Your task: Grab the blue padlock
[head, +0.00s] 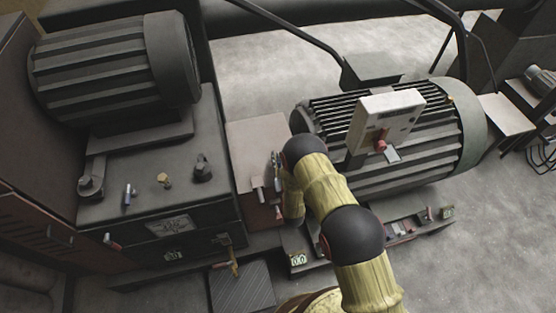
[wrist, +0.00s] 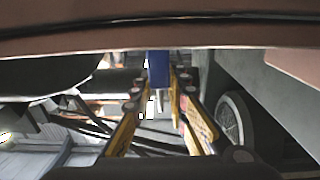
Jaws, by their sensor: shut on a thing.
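The blue padlock (wrist: 158,68) shows as a small blue block between the fingertips in the wrist view, with a short pale metal piece below it. My gripper (wrist: 159,84), with yellow-sided fingers, is shut on it.
A dark ribbed motor (head: 115,65) stands on a block at left. Small items, including a blue-grey one (head: 127,195) and a brass one (head: 164,180), are on that block. Another ribbed motor (head: 430,130) with a pale box (head: 388,112) is at right. Grey floor (head: 270,60) is open behind.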

